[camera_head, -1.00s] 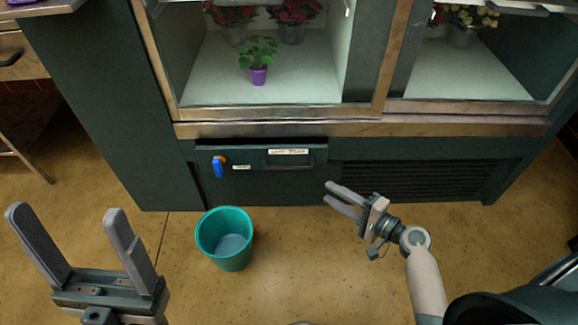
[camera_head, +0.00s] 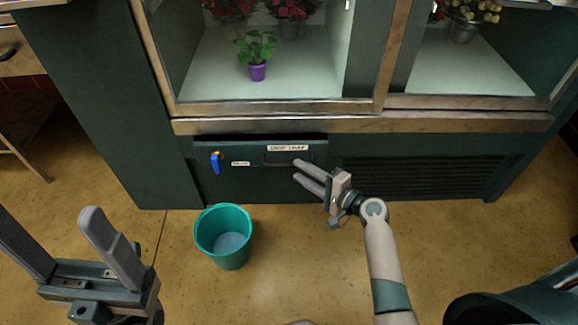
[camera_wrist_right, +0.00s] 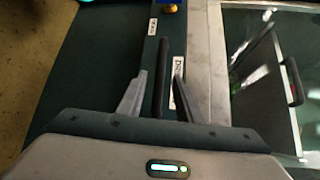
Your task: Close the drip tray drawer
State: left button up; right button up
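The drip tray drawer (camera_head: 255,184) is a dark green front low in the cabinet, with a "DRIP TRAY" label, a blue valve lever (camera_head: 215,162) and a dark bar handle (camera_head: 275,160). A dark gap shows along its top edge; how far it stands out is hard to tell. My right gripper (camera_head: 299,170) is open at the handle's right end. In the right wrist view, the handle bar (camera_wrist_right: 161,78) lies between its two spread fingers (camera_wrist_right: 156,97); contact is unclear. My left gripper (camera_head: 45,214) is open and empty at the lower left, away from the drawer.
A teal bucket (camera_head: 224,237) stands on the floor below the drawer's left part. A dark vent grille (camera_head: 420,176) is right of the drawer. Above is a steel sill (camera_head: 350,124) and the flower display with a purple pot (camera_head: 258,72).

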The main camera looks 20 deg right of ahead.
aim_at(289, 164)
jog(key=b+x, duration=0.1)
jog(key=x, duration=0.4)
jog(key=shift+w+a+f, duration=0.1)
jog(key=shift+w+a, duration=0.05)
jog(key=shift+w, duration=0.15)
grip_shut()
jog(key=shift+w, duration=0.15)
